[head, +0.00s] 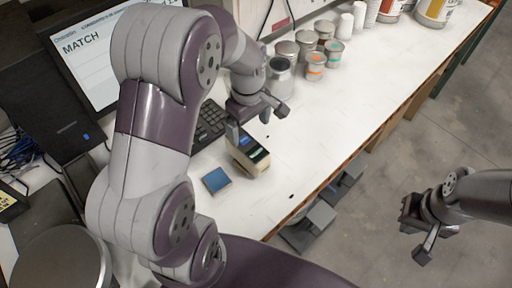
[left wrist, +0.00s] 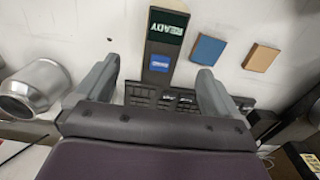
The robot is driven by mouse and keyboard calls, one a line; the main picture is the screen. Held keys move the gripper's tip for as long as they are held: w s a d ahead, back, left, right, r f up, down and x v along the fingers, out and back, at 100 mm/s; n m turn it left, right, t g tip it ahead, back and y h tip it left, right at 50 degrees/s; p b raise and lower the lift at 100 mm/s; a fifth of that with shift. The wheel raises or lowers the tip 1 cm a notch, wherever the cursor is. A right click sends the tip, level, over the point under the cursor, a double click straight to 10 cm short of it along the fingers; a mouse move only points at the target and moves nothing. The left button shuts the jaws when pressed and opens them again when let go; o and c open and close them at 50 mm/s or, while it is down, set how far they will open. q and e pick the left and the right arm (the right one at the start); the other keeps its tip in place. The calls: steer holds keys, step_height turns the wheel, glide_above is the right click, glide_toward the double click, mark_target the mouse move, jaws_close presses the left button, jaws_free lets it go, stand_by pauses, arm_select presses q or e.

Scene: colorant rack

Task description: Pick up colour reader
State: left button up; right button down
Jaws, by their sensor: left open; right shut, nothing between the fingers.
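The colour reader (head: 251,157), a small upright-looking beige and dark device, stands on the white bench near the keyboard in the head view. In the left wrist view the reader (left wrist: 165,42) shows a green READY screen and a blue label. My left gripper (head: 258,121) is open and empty above the bench, close to the reader. In the left wrist view its two fingers (left wrist: 155,88) are spread, with the reader ahead of the gap between them and untouched as far as I can tell. My right gripper (head: 414,234) is shut and empty, away from the bench over the floor.
A blue square (head: 215,180) lies beside the reader; a tan square (left wrist: 261,57) shows in the left wrist view. A keyboard (head: 209,124) and monitor (head: 95,55) stand left. Several small cans (head: 315,66) stand behind. The bench right of the reader is clear.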

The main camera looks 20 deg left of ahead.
mark_target(247, 144)
arm_select(q)
steer(key=f, duration=0.3)
steer(key=f+p, duration=0.1)
steer(key=f, duration=0.2)
steer(key=shift+w+a+f, duration=0.1)
steer(key=shift+w+f, duration=0.1)
steer(key=f, duration=0.1)
steer(key=f+p, duration=0.1)
steer(key=f, duration=0.2)
steer(key=shift+s+a, duration=0.3)
steer(key=shift+w+f, duration=0.1)
steer(key=shift+f, duration=0.5)
steer(key=shift+c, duration=1.2)
steer(key=shift+r, duration=0.1)
steer(key=c, duration=1.5)
steer(key=shift+w, duration=0.1)
